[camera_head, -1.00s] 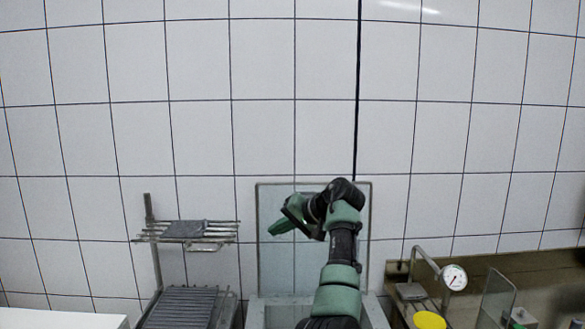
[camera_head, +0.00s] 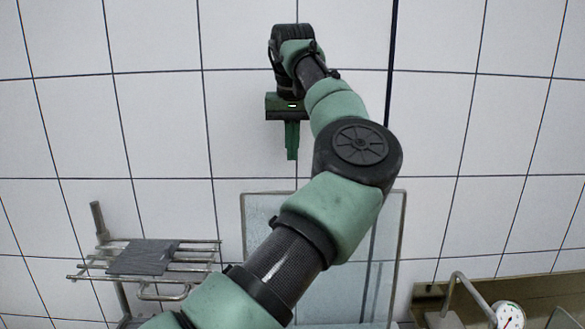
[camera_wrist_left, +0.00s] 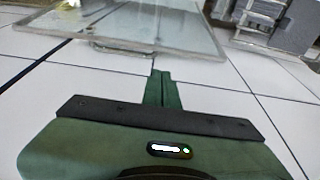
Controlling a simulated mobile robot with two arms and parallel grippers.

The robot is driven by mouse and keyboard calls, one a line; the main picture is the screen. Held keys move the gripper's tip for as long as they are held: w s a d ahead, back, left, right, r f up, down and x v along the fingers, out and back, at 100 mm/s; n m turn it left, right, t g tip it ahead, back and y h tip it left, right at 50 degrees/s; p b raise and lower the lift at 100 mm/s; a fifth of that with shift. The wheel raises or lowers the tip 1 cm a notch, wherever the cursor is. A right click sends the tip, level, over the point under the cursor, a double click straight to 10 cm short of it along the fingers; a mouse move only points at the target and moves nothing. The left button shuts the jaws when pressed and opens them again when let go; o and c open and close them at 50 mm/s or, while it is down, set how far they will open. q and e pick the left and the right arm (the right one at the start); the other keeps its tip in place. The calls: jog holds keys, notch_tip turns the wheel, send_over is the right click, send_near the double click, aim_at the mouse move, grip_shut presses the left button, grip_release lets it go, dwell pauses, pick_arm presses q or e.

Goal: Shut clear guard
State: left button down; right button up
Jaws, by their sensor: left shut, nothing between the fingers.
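The clear guard (camera_head: 258,230) is a see-through panel with a thin grey frame, standing upright against the tiled wall. My left arm crosses in front of it and hides part of it; its lower end is cut off by the picture's bottom edge. My left gripper (camera_head: 292,142) is above the guard's top edge, pointing down, with its green fingers shut and empty. In the left wrist view the shut fingers (camera_wrist_left: 160,90) point toward the guard (camera_wrist_left: 150,22), with a visible gap to its near edge. My right gripper is not in view.
A metal rack (camera_head: 185,262) with a dark grey slab (camera_head: 143,257) stands left of the guard. A dial gauge (camera_head: 509,315) and a bent metal pipe (camera_head: 462,285) are at lower right, by a brownish metal edge (camera_head: 540,290). The wall above is bare.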

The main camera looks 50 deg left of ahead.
pick_arm(q)
jog(key=p+x, duration=0.2)
jog(key=x, duration=0.6)
jog(key=shift+f, duration=0.35)
jog(key=shift+s+f, duration=0.1)
jog(key=shift+f, duration=0.2)
jog(key=shift+d, duration=0.1)
jog(key=shift+f, duration=0.15)
